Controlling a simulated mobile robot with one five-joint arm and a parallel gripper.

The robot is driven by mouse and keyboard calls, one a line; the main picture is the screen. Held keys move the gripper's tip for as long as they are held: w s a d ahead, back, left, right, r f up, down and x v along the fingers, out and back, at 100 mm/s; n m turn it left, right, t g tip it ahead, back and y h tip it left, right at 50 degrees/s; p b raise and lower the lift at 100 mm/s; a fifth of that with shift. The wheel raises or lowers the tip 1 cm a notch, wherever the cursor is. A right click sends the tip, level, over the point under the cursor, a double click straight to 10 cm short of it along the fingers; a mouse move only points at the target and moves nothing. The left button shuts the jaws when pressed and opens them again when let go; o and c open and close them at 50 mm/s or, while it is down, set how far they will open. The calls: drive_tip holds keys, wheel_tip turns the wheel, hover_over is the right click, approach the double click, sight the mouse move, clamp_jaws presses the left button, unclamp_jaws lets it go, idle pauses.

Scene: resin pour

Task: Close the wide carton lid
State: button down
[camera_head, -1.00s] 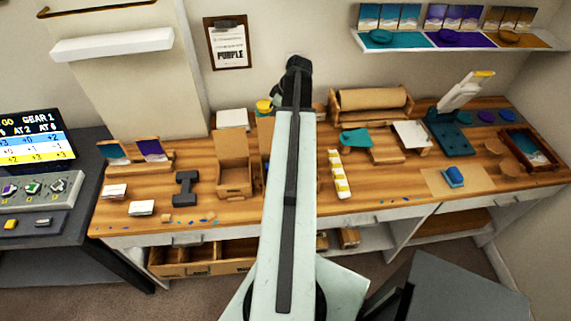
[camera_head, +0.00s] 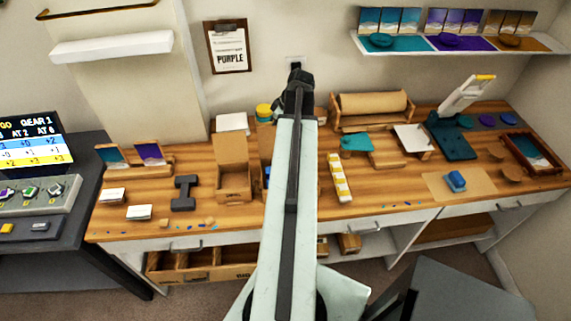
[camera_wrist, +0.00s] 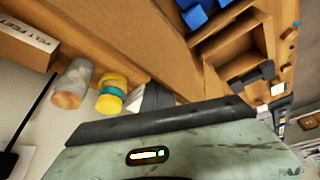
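An open carton (camera_head: 233,184) stands on the bench left of my arm, its brown lid (camera_head: 230,148) raised at the back. A second carton (camera_head: 266,143) is mostly hidden behind my arm; a bit of blue shows by it. I cannot tell which is the wide one. In the wrist view an open, empty-looking carton (camera_wrist: 238,46) is at upper right, beside one with blue pieces (camera_wrist: 200,14). My gripper (camera_head: 298,82) is at the back of the bench near the wall, beyond the cartons. Its fingers cannot be made out, nor anything in them.
Yellow and teal rolls (camera_wrist: 112,92) and a cylinder (camera_wrist: 76,82) stand near my wrist. A dark dumbbell-shaped block (camera_head: 185,192) is left of the open carton. A strip of yellow-and-white pieces (camera_head: 340,178) lies right of my arm. A wooden roll holder (camera_head: 372,108) stands behind.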

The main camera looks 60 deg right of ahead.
drive_tip(key=s+a, duration=0.1)
drive_tip(key=a, duration=0.1)
drive_tip(key=s+a, duration=0.2)
drive_tip(key=shift+a, duration=0.15)
idle(0.4)
wheel_tip(320, 180, up, 9)
drive_tip(key=p, duration=0.9)
idle(0.3)
